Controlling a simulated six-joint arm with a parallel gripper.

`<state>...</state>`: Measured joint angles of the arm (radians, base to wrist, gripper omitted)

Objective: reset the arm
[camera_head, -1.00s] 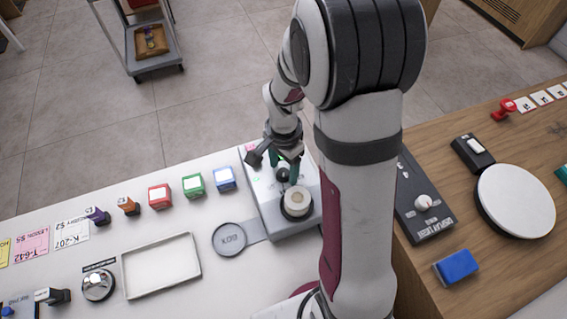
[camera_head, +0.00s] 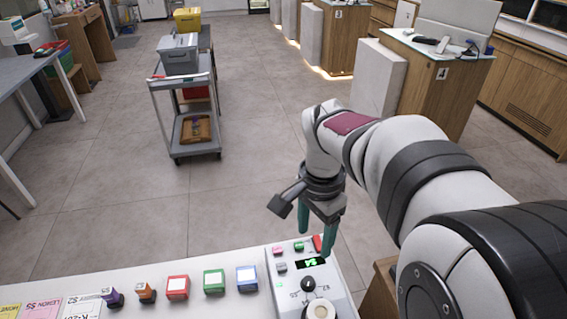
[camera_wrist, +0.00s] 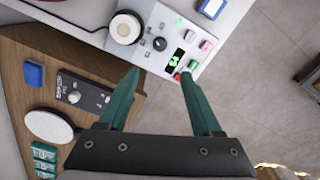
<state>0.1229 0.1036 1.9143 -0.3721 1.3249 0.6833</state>
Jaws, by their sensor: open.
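My gripper (camera_head: 317,222) is open and empty, with its green fingers pointing down. In the head view it hangs in front of the far edge of the white counter, near the grey control box (camera_head: 290,270) with a lit green display. In the wrist view the fingers (camera_wrist: 160,88) are spread well apart, and the control box (camera_wrist: 175,45) with its display and buttons lies beyond and between them. Nothing is between the fingertips. My arm reaches in from the right of the head view.
Several coloured blocks, among them a red one (camera_head: 177,288) and a green one (camera_head: 214,281), stand on the white counter. A grey cart (camera_head: 184,85) stands on open floor. The wrist view shows a wooden counter (camera_wrist: 45,92) with a black control panel (camera_wrist: 78,95) and a white disc (camera_wrist: 49,126).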

